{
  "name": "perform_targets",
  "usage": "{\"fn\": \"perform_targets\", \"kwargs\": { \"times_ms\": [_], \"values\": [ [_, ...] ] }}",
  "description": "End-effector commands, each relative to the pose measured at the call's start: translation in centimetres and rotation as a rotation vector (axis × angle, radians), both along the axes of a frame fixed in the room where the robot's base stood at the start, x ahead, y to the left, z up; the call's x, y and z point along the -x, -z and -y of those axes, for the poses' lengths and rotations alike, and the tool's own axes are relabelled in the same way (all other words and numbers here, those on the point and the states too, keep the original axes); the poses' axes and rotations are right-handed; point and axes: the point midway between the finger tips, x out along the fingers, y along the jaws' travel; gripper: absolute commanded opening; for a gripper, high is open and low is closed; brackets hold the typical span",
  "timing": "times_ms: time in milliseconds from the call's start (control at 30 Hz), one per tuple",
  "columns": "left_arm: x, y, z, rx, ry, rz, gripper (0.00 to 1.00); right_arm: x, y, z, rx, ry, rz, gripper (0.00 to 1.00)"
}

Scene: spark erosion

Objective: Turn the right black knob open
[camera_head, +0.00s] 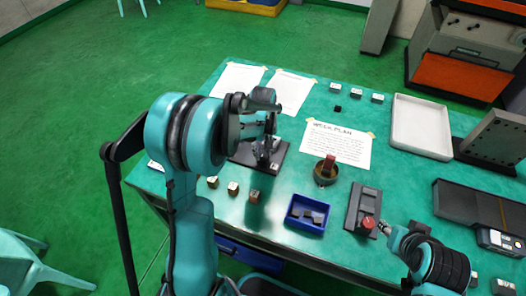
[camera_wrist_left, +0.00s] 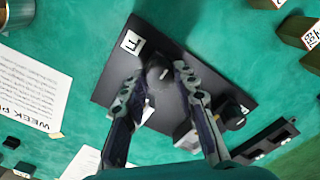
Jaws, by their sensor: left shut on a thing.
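A black plate (camera_head: 281,161) lies on the green table; it also shows in the left wrist view (camera_wrist_left: 178,45). It carries two black knobs and white letter labels. My left gripper (camera_head: 268,150) reaches down over the plate. In the left wrist view its fingers (camera_wrist_left: 158,72) are around one black knob (camera_wrist_left: 157,77), the one nearer the week plan sheet, and are shut on it. The other black knob (camera_wrist_left: 232,113) stands outside the fingers. In the head view the fingers and arm largely hide the knobs. My right gripper (camera_head: 386,230) is small, beside the red-button box.
A black box with a red button (camera_head: 369,222), a blue tray (camera_head: 295,222) of dark blocks and a round pot with a red handle (camera_head: 326,172) stand to the right. Small cubes (camera_head: 233,188) line the front edge. A white tray (camera_head: 422,125) lies farther back.

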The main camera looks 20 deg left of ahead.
Motion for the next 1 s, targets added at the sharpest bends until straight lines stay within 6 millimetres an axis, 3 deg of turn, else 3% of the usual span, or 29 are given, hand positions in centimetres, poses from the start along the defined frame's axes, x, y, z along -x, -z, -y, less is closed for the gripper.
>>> {"fn": "perform_targets", "kwargs": {
  "times_ms": [133,167,200,233,633,1000],
  "values": [
    [0.0,0.0,0.0,0.001,0.000,-0.001,0.00,0.0,0.0,0.0,0.000,0.000,0.000,0.40],
    [0.0,0.0,0.0,0.001,0.000,-0.001,0.36,0.0,0.0,0.0,0.000,0.000,0.000,0.40],
    [0.0,0.0,0.0,0.001,0.000,-0.001,0.47,0.0,0.0,0.0,0.000,0.000,0.000,0.40],
    [0.0,0.0,0.0,0.001,0.000,-0.001,0.50,0.0,0.0,0.0,0.000,0.000,0.000,0.40],
    [0.0,-0.9,0.0,0.000,0.001,0.000,0.50,0.0,0.0,0.0,0.000,0.000,0.000,0.40],
    [0.0,-8.4,0.0,0.000,0.001,0.000,0.50,0.0,0.0,0.0,0.000,0.000,0.000,0.40]
  ]
}}
